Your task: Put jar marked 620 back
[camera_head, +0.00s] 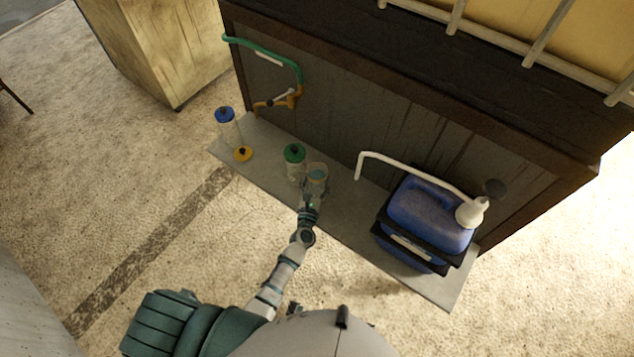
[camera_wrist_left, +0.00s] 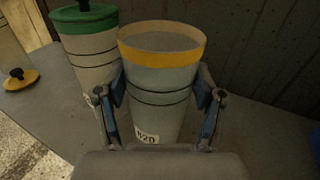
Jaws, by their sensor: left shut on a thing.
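The jar marked 620 (camera_wrist_left: 158,95) is a clear, open-topped jar with a yellow rim band and a white label low on its front. It also shows in the head view (camera_head: 317,176) at the far end of my left arm. My left gripper (camera_wrist_left: 160,103) is shut on the jar, one finger on each side; it also shows in the head view (camera_head: 311,192). The jar appears upright over the grey shelf board (camera_head: 345,215); I cannot tell whether its base touches the board. My right gripper is not in view.
A green-lidded jar (camera_head: 294,165) stands close at the left. A blue canister (camera_head: 428,215) with a white spout stands at the right. A dark panel (camera_head: 350,120) rises behind.

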